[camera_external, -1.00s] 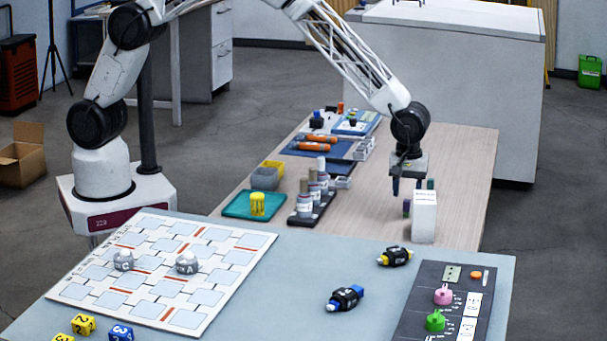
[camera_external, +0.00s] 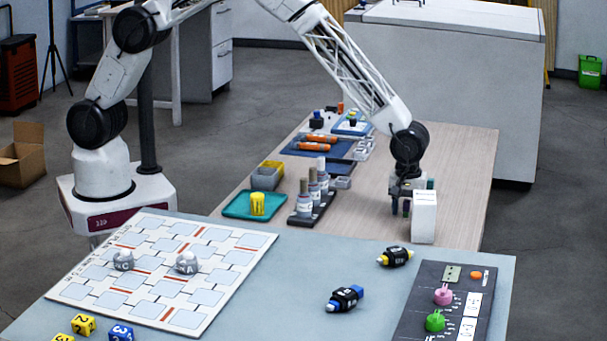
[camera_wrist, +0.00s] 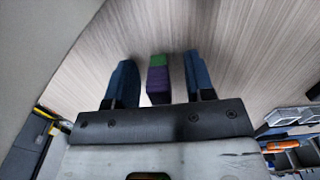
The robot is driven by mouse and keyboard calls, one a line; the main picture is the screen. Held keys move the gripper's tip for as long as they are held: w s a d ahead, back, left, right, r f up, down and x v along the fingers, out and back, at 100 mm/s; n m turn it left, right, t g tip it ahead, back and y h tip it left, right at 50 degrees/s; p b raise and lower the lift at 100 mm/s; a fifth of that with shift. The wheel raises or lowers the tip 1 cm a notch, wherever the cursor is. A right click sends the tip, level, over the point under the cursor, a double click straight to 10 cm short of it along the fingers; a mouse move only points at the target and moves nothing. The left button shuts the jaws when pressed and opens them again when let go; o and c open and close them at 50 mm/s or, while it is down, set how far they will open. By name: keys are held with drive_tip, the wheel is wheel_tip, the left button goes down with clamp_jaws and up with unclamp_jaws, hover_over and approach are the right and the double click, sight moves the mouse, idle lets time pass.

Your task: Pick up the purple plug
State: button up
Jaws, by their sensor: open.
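The purple plug (camera_wrist: 158,82) shows in the wrist view as a purple block with a green end, between my two blue fingers. My gripper (camera_wrist: 160,75) is open, with a finger on each side of the plug. A gap shows on the left of the plug, and the right finger looks closer to it. In the external view, my gripper (camera_external: 400,211) is low over the wooden table, beside and partly behind a white upright box (camera_external: 424,226). The plug is mostly hidden there by the fingers and is hard to make out.
The wooden table (camera_external: 462,165) is clear to the right. A dark rack (camera_external: 322,208) of bottles and a teal tray (camera_external: 238,206) stand left. In front, the grey-blue table (camera_external: 290,290) holds black-banded connectors and a dark panel (camera_external: 412,322) with knobs.

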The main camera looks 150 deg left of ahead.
sight(407, 200)
idle(0.5)
clamp_jaws()
drive_tip(key=shift+r, duration=0.2)
drive_tip(key=shift+r, duration=1.45)
drive_tip(key=shift+s+d+r, duration=0.2)
drive_tip(key=shift+s, duration=0.05)
drive_tip(key=s+d, duration=0.3)
drive_tip(key=s+d+r, duration=0.1)
drive_tip(key=s+d, duration=0.6)
drive_tip(key=s, duration=0.1)
drive_tip(key=shift+d+r, duration=0.15)
drive_tip(key=shift+d, duration=0.15)
